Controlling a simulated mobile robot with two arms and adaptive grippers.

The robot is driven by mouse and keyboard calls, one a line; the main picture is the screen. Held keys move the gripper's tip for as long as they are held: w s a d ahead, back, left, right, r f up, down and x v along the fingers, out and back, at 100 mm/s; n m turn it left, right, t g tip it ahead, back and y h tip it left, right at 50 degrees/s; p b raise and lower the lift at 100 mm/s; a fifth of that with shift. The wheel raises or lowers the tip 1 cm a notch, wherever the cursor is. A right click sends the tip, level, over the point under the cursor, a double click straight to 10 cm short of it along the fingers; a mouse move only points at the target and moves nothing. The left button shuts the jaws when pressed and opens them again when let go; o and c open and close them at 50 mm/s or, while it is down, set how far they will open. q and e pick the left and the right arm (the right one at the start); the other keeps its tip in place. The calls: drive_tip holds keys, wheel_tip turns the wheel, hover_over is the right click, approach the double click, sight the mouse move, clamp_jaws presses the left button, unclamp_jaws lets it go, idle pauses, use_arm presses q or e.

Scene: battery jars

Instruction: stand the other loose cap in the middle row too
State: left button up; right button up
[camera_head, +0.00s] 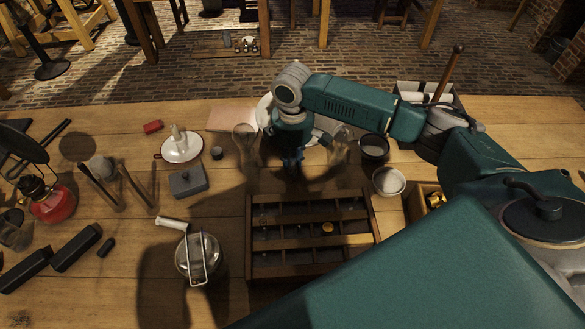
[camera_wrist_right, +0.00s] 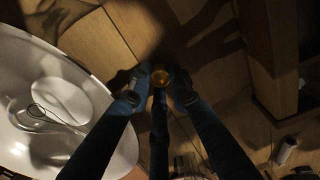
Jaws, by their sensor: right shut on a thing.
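The wooden compartment tray (camera_head: 249,240) lies in the middle of the table in the head view, with three rows of cells. One brass cap (camera_head: 327,227) is in its middle row, towards the right. My right gripper (camera_head: 292,163) is just beyond the tray's far edge, pointing down. In the wrist view my right gripper (camera_wrist_right: 160,88) is shut on a round brass-coloured cap (camera_wrist_right: 161,76) between its fingertips. In the head view that cap is hidden by the gripper. My left gripper is in neither view.
Glass jars (camera_head: 245,138) stand close to the gripper. Two bowls, one dark (camera_head: 373,148) and one white (camera_head: 389,181), are right of it. A small box (camera_head: 416,203) with brass pieces is right of the tray.

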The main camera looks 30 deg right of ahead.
drive_tip(key=shift+r, duration=0.15)
wheel_tip(320, 180, up, 19)
drive_tip(key=s+a+f+m, duration=0.1)
drive_tip(key=s+a+m, duration=0.2)
drive_tip(key=s+m, duration=0.3)
drive_tip(key=s+a+f+m, duration=0.1)
drive_tip(key=s+a+m, duration=0.3)
drive_tip(key=s, duration=0.6)
drive_tip(key=m+b, duration=0.1)
drive_tip(key=m, duration=0.1)
drive_tip(key=shift+f+m, duration=0.2)
drive_tip(key=shift+m, duration=0.2)
drive_tip(key=shift+a, duration=0.1)
